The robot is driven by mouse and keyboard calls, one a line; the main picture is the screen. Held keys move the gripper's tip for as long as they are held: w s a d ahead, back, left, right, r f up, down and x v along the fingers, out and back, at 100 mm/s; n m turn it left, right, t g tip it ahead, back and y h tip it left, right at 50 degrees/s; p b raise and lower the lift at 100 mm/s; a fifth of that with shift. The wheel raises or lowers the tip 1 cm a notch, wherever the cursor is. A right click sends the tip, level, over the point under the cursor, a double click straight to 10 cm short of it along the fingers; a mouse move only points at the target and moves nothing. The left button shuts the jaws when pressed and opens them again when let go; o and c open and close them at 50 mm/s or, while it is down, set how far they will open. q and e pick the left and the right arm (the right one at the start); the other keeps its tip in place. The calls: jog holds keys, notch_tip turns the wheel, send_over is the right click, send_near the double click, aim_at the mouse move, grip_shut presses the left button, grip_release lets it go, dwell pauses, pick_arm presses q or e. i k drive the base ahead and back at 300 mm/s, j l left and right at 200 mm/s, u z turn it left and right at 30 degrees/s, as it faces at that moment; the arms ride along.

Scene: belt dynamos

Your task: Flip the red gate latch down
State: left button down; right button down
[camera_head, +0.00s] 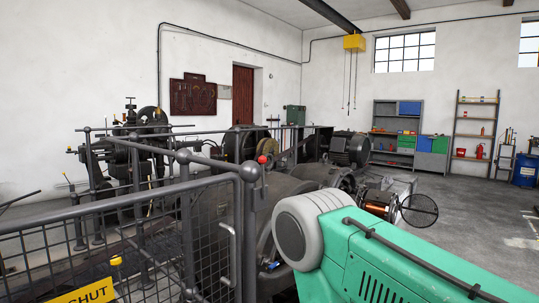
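The red gate latch shows as a small red knob (262,159) on a short stem, at the top of the dark grey gate post (250,215) near the picture's middle. The knob sits at the top, just right of the post's ball cap, so the latch points up. The mesh gate (150,235) stands to the left of this post, with a bent grey pull handle (231,255) near it. I cannot tell from this view whether the gate is fully closed. Neither of my grippers is in view.
A yellow sign (85,293) whose visible word is "SHUT" hangs on the mesh at the lower left. Dark machines (349,148) stand behind the railing. Shelves (411,134) and a blue drum (525,170) line the back right. Grey floor (465,205) is open at the right.

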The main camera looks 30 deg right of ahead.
aim_at(262, 159)
jog(key=i+l+u, duration=0.3)
jog(key=l, duration=1.35)
jog(key=l+u, duration=0.25)
jog(key=l, duration=1.4)
jog(key=k+l+u, duration=0.1)
jog(key=l+u, duration=0.2)
jog(key=l, duration=1.4)
